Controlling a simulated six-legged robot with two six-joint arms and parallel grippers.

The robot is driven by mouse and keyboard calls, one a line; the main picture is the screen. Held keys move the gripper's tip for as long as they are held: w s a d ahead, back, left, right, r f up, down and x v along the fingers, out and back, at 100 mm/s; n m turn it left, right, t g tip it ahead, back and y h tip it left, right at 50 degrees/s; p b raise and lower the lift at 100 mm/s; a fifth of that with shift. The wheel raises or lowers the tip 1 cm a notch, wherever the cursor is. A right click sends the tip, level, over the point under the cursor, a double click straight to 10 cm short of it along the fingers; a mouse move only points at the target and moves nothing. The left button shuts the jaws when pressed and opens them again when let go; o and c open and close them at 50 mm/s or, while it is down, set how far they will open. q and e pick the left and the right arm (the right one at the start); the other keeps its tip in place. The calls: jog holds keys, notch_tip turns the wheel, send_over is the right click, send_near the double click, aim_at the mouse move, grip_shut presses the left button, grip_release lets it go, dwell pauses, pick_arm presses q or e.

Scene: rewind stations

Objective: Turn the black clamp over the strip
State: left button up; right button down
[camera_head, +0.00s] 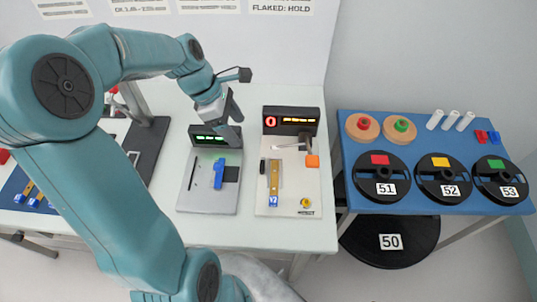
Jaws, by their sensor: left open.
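A brown strip (274,177) with a blue end marked V2 lies lengthwise on the pale inspection board (296,190). A small black piece (262,166), which looks like the clamp, sits at the strip's left edge. It seems beside the strip rather than across it, but it is too small to be sure. My left gripper (231,113) is open and empty. It is above the back of the neighbouring grey station (190,205), to the left of the strip and apart from it. My right gripper is not in view.
A black display (292,121) stands behind the board. The grey station holds a blue part (219,174). At right, a blue table (430,208) carries black reels.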

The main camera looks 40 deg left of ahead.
aim_at(262, 165)
pick_arm(q)
jog(key=x, duration=1.5)
jog(key=shift+s+d+f, duration=0.15)
jog(key=shift+d+f, duration=0.1)
jog(key=shift+f, duration=0.1)
jog(key=shift+d+f, duration=0.1)
jog(key=shift+f, duration=0.05)
jog(key=shift+s, duration=0.1)
jog(key=shift+c, duration=0.3)
jog(key=c, duration=1)
